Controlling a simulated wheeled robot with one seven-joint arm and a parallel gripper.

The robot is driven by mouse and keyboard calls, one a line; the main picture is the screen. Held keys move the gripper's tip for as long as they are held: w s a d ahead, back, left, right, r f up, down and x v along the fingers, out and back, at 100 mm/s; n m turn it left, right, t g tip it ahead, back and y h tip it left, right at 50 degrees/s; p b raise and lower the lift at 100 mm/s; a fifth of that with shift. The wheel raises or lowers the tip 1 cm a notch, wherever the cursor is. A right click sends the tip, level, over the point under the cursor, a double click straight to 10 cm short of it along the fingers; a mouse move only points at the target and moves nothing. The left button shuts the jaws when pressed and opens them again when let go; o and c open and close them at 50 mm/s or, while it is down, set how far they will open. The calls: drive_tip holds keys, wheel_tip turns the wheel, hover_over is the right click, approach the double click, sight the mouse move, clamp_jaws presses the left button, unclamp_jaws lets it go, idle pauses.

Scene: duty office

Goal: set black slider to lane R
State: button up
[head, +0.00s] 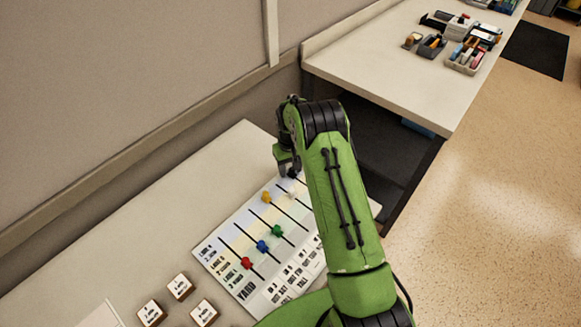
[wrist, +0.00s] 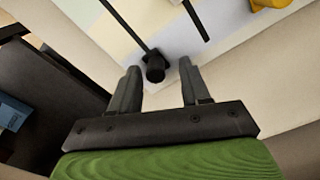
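The slider board (head: 228,256) lies on the desk, with several coloured knobs on parallel slanted slots. The black slider (head: 293,175) is at the board's far end, partly hidden by my gripper (head: 287,165). In the wrist view the black slider (wrist: 155,70) sits at the near end of its slot. My gripper (wrist: 158,67) is open, with one finger on each side of the knob. The knob is closer to the left finger; contact cannot be told. Lane labels are printed at the board's left edge, too small to read surely.
The white knob (head: 291,191) and yellow knob (head: 266,197) are closest to the black one. Green (head: 277,231), blue (head: 262,246) and red (head: 246,263) knobs follow toward the front. Wooden blocks (head: 180,286) stand left of the board. The wall (head: 130,90) is behind the desk.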

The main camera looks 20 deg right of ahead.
sight(290, 169)
wheel_tip(290, 169, up, 16)
drive_tip(key=p, duration=0.1)
drive_tip(key=shift+f, duration=0.15)
idle(0.5)
